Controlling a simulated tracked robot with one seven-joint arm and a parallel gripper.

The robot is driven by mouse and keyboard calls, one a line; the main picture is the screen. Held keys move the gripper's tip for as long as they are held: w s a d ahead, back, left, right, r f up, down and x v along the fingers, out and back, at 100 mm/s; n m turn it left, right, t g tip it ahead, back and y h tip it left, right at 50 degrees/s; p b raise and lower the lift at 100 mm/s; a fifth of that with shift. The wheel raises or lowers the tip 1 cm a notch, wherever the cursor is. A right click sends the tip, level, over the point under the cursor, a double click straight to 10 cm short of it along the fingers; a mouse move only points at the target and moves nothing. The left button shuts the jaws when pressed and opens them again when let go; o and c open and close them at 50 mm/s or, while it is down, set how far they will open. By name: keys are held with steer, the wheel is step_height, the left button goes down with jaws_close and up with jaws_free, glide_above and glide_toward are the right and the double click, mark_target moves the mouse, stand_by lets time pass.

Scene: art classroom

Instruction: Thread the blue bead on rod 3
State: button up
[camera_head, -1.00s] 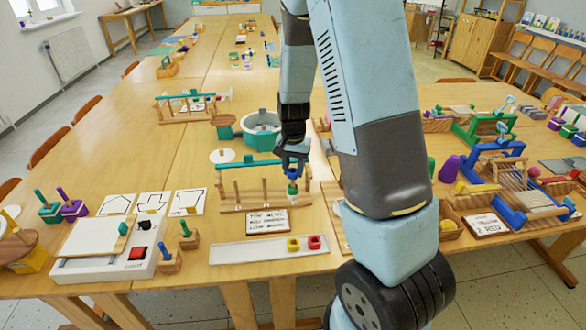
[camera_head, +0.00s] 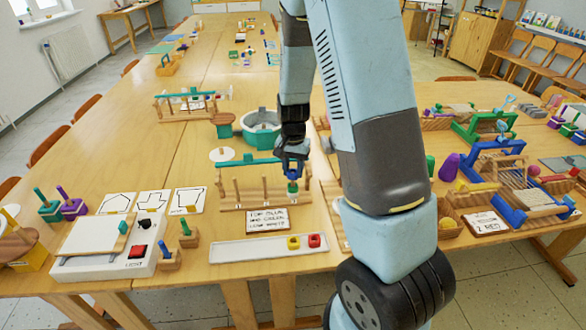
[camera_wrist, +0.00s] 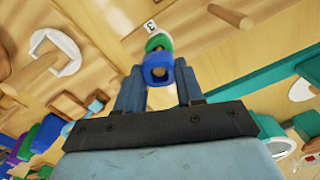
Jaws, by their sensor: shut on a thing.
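My gripper (camera_head: 292,160) points down over the right end of a wooden rod stand (camera_head: 250,205). It is shut on the blue bead (camera_head: 292,173), which also shows between the fingers in the wrist view (camera_wrist: 158,70). A green bead (camera_head: 292,187) is just below the blue one, at the rod by the label 3 (camera_wrist: 151,26). Rod 3 itself is mostly hidden by the beads and fingers. I cannot tell whether the blue bead is around the rod's tip or just above it. Two bare rods stand to the left, one (camera_head: 264,189) in the middle.
A lettered card (camera_head: 267,218) leans at the stand's front. A white tray (camera_head: 262,248) in front holds a yellow bead (camera_head: 293,242) and a red bead (camera_head: 314,241). A teal bar (camera_head: 247,162) lies behind the stand.

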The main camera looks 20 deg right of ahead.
steer(key=o, duration=1.1)
step_height(320, 180, up, 14)
steer(key=shift+f, duration=0.15)
stand_by(0.7)
